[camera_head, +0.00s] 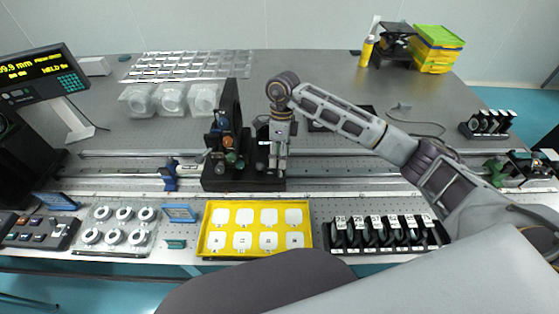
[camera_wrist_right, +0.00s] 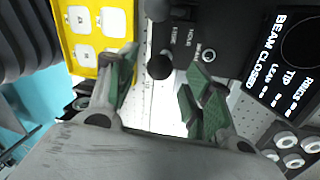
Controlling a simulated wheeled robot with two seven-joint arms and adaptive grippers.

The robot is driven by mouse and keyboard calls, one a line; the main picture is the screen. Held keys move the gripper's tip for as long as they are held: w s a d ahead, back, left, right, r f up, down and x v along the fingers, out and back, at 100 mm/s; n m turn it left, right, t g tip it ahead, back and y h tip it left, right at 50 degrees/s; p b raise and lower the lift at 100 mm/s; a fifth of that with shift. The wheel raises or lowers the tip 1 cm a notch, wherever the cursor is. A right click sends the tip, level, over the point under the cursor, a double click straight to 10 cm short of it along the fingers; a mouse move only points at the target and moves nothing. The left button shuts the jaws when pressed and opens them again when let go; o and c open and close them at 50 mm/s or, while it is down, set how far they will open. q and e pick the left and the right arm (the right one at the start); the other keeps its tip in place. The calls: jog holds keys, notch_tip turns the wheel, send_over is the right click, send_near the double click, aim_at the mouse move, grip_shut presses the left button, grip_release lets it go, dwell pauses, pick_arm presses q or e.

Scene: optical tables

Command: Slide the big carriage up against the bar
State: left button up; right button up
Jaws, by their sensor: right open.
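The big carriage (camera_head: 243,184) is a black base with an upright black plate and knobs, sitting on the long rails. A blue stop with a rod (camera_head: 169,176) stands on the rails to its left, with a gap between them. It may be the bar; I cannot tell for sure. My right gripper (camera_head: 277,168) is at the right end of the carriage, pointing down. In the right wrist view the fingers (camera_wrist_right: 158,92) are apart, with a black knob (camera_wrist_right: 159,66) of the carriage near them. Contact cannot be made out. My left gripper is not in view.
A yellow tray (camera_head: 205,243) and a black rack (camera_head: 391,247) lie in front of the rails. A green clamp (camera_head: 495,172) is at the right on the rails. A display (camera_head: 42,75) stands at the left. The rails (camera_head: 345,181) right of the carriage look clear.

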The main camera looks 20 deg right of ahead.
jog(key=shift+s+a+f, duration=0.1)
jog(key=shift+s+f, duration=0.05)
jog(key=shift+f, duration=0.55)
jog(key=shift+s+f, duration=0.1)
jog(key=shift+f, duration=0.6)
grip_shut()
